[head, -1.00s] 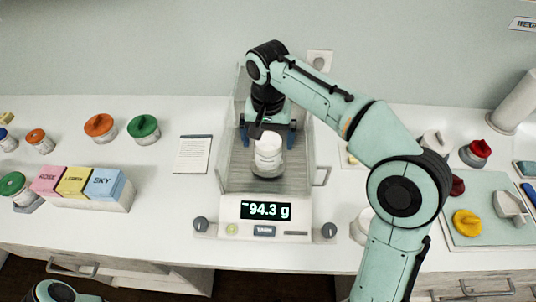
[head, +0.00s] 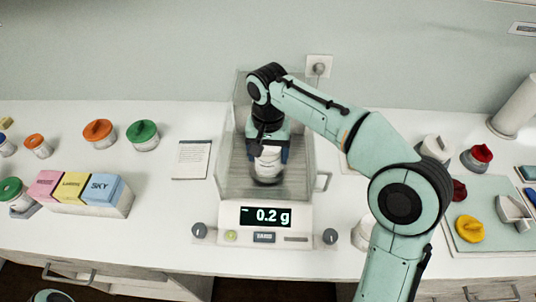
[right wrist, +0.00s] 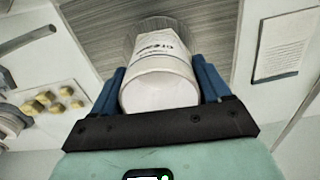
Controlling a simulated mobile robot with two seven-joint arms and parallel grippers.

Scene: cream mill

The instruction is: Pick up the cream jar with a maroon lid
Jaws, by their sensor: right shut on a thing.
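The cream jar is a white jar (head: 268,164) in the glass-walled weighing scale (head: 264,215), with no maroon lid visible on it. In the right wrist view the white jar (right wrist: 160,82) shows a plain pale round top and dark lettering on its side. My right gripper (head: 268,152) comes down from above, with its blue fingers shut on both sides of the jar. A dark red lid (head: 458,190) lies on the mat at the right, partly hidden by my right arm. My left gripper is out of view.
The scale's clear walls stand close around the jar; its display (head: 265,216) reads about -0.2 g. Left are a note card (head: 191,159), colored boxes (head: 97,208) and lidded jars. Right are a red-lidded jar (head: 476,158) and a yellow lid (head: 469,229).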

